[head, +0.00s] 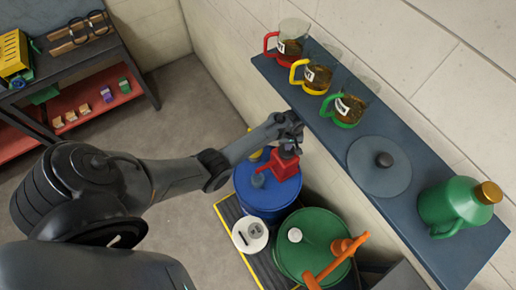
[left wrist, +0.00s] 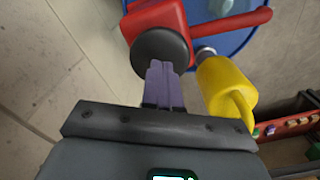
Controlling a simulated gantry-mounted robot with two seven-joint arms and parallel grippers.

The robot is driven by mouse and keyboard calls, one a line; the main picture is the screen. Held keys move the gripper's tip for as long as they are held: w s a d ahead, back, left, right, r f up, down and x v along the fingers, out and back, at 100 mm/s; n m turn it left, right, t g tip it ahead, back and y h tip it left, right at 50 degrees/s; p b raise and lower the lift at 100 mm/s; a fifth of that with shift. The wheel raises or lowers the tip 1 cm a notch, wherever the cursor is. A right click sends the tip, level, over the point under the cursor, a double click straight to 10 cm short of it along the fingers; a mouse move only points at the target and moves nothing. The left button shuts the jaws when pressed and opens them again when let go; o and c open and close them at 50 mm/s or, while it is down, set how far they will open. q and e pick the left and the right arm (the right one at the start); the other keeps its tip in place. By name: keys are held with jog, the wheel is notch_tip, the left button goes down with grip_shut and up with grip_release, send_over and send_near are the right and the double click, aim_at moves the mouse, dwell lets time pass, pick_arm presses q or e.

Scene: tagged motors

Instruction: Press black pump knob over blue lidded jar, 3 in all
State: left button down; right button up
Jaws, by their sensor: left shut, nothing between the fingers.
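The blue drum-like jar (head: 262,196) stands on the floor platform below the wall shelf. A red pump (head: 284,165) sits on its top. The pump's round black knob (left wrist: 160,48) shows in the left wrist view, on the end of the red pump body (left wrist: 154,16). My left gripper (head: 290,146) is above the pump in the head view and hides most of the knob there. Its fingers (left wrist: 162,82) are shut and empty, with the tips overlapping the knob's near edge in the left wrist view. I cannot tell whether they touch it. My right gripper is not in view.
A green drum (head: 312,228) with an orange pump (head: 340,246) stands beside the blue one. A yellow part (left wrist: 222,84) is close right of my fingers. The shelf (head: 330,135) holds several jugs, a grey lid (head: 379,174) and a green container (head: 449,205).

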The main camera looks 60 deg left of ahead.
pick_arm(q)
jog(key=shift+f, duration=0.2)
jog(key=shift+f+b, duration=0.8)
jog(key=shift+f, duration=0.1)
jog(key=shift+f+b, duration=0.7)
jog(key=shift+f, duration=0.3)
jog(key=shift+r, duration=0.15)
jog(key=shift+r+p, duration=1.95)
jog(key=shift+p, duration=0.3)
jog(key=shift+f, duration=0.25)
